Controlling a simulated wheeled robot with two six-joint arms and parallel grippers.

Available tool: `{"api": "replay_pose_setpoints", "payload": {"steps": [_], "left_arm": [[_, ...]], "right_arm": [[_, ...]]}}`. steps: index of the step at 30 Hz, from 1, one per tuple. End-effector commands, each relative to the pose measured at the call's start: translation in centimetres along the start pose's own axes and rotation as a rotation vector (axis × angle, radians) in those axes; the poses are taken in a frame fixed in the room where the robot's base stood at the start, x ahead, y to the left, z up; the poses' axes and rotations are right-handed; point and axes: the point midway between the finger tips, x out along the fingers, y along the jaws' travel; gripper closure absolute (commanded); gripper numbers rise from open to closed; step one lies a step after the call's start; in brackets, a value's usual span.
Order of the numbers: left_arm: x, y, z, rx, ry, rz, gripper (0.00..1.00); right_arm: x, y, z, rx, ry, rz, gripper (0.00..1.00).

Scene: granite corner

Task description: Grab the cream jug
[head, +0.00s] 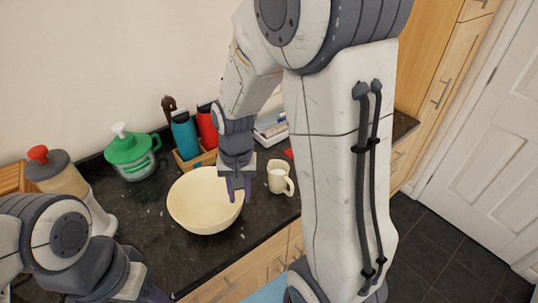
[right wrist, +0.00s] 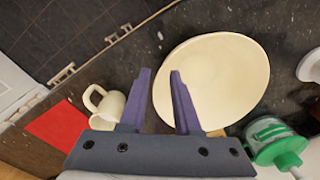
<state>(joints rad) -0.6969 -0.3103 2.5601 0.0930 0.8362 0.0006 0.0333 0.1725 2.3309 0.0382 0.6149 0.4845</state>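In the right wrist view the jug (right wrist: 103,104) is left of the fingers, partly hidden by my left-hand finger. My right gripper (head: 238,194) points down over the bowl's right rim, beside the jug and apart from it. Its two fingers (right wrist: 160,71) are spread with nothing between them. My left gripper (head: 152,292) is at the bottom left, mostly cut off, so its fingers cannot be judged.
A green-lidded jar (head: 130,158), a red-topped container (head: 55,172) and a wooden box with blue (head: 185,137) and red bottles stand behind. A red flat item (right wrist: 57,125) lies near the jug. The counter's front edge (head: 250,253) is close to the bowl.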

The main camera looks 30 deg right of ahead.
Motion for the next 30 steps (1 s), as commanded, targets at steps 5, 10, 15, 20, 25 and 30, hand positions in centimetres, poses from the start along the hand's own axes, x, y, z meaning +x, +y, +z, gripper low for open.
{"api": "replay_pose_setpoints", "payload": {"steps": [5,10,15,20,25,30], "left_arm": [[-4.5,0.3,-0.2,-0.001,0.000,0.000,0.50],[-5.9,0.4,-0.3,-0.001,0.000,0.000,0.50],[-6.3,0.5,-0.3,-0.001,0.000,0.000,0.50],[-6.8,0.5,-0.4,0.000,0.000,0.000,0.50],[-7.1,0.5,-0.4,0.001,0.000,0.000,0.50],[-7.7,0.6,-0.4,0.002,0.000,0.000,0.50]], "right_arm": [[-0.1,8.0,-6.6,0.481,-0.004,0.024,0.69],[0.9,13.2,-8.9,0.735,0.000,0.032,0.69],[2.3,14.9,-9.4,0.813,0.000,0.035,0.69],[4.8,14.9,-9.2,0.813,-0.002,0.036,0.69],[6.5,14.9,-9.3,0.811,0.001,0.034,0.69],[7.3,14.8,-9.2,0.809,0.000,0.034,0.69]]}}
